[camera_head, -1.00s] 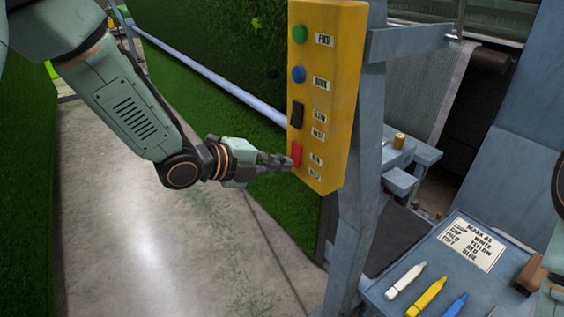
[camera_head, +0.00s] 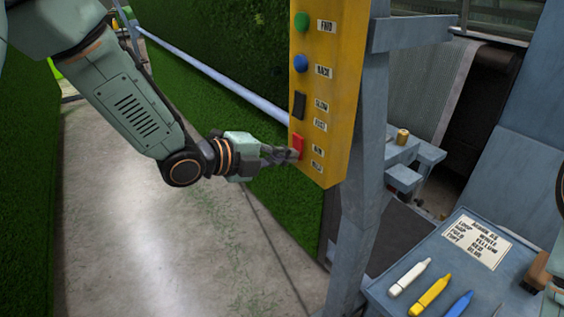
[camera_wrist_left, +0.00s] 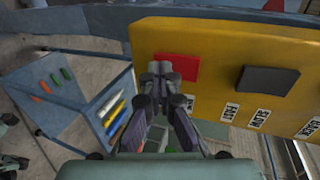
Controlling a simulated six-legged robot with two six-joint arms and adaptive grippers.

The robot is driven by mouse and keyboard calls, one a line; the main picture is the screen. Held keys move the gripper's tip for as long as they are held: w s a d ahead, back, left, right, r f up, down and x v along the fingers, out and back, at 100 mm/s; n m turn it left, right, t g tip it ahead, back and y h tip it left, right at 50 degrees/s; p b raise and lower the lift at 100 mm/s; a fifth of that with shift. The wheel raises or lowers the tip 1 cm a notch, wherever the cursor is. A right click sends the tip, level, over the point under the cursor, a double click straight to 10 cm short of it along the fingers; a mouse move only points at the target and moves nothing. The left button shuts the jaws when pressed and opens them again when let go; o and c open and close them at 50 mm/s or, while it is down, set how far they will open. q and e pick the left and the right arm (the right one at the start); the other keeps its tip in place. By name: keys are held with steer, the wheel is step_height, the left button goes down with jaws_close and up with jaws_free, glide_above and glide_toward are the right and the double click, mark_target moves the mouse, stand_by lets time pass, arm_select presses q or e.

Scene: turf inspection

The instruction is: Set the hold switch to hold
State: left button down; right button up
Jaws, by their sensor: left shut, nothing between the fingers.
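The hold switch is a red rocker (camera_head: 298,146) low on the front of a yellow control panel (camera_head: 342,110). Two small labels sit beside it; the upper seems to read RUN, and the lower is too blurred to read surely. My left gripper (camera_head: 295,156) is shut and empty, its fingertips at the lower part of the red rocker. In the left wrist view the closed fingertips (camera_wrist_left: 161,70) overlap the left side of the red rocker (camera_wrist_left: 180,67). I cannot tell whether they touch it or which way it is tipped.
Above the red rocker are a black rocker (camera_head: 299,105), a blue button (camera_head: 300,64) and a green button (camera_head: 301,22). A grey post (camera_head: 358,190) carries the panel. A blue-grey table (camera_head: 385,290) with coloured markers stands at lower right. Concrete floor (camera_head: 150,240) lies open at left.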

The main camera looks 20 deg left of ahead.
arm_select(q)
steer(key=shift+w+a+f+p, duration=0.1)
steer(key=shift+p, duration=0.2)
arm_select(e)
steer(key=shift+a, duration=0.15)
arm_select(q)
steer(key=shift+w, duration=0.1)
arm_select(e)
steer(key=shift+w, duration=0.1)
arm_select(q)
steer(key=shift+r+p, duration=0.65)
steer(key=shift+r, duration=0.25)
arm_select(e)
steer(key=shift+r, duration=0.5)
arm_select(q)
steer(key=shift+f, duration=0.1)
